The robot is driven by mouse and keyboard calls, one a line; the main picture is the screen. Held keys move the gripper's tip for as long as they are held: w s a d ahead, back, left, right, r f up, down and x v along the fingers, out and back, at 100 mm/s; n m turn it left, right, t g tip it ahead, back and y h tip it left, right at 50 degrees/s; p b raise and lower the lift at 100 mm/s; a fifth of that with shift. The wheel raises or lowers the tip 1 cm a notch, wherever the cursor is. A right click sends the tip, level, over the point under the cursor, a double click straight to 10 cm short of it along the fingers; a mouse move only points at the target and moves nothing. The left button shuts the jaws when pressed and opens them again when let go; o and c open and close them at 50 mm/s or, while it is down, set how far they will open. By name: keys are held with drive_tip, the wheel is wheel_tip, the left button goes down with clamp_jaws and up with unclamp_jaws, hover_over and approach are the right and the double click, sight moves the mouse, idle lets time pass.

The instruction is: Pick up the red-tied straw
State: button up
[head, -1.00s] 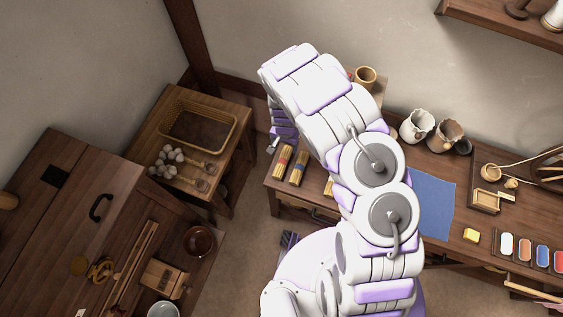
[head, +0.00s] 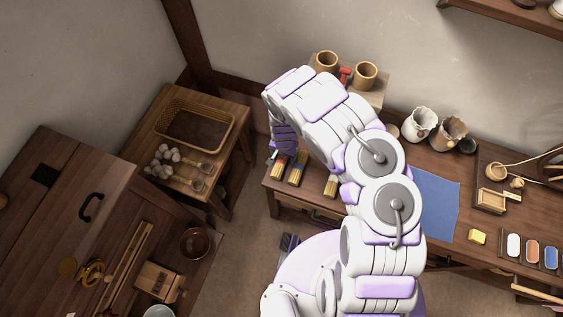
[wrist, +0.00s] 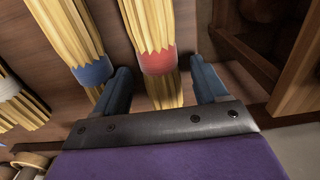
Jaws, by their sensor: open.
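The red-tied straw (wrist: 158,60) is a bundle of yellow stalks with a red band. It lies on the brown table, the leftmost of three bundles in the head view (head: 279,169). My gripper (wrist: 160,72) is open, with one blue-grey finger on each side of the red band in the wrist view. Whether the fingers touch the straw I cannot tell. The blue-tied straw (wrist: 94,72) lies close beside the left finger. The white-tied straw (wrist: 10,86) is further left in the wrist view. In the head view my arm hides part of the table.
The table (head: 309,195) has an edge just left of the bundles. Two tan cups (head: 366,73) and a red object (head: 345,74) stand behind my arm. A blue cloth (head: 437,208) lies to the right. A side table with a basket (head: 194,126) stands left, across a gap.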

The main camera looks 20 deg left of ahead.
drive_tip(key=shift+a, duration=0.2)
drive_tip(key=c, duration=0.6)
drive_tip(key=shift+d, duration=0.1)
drive_tip(key=c, duration=0.5)
drive_tip(key=shift+r, duration=0.1)
drive_tip(key=shift+c, duration=0.2)
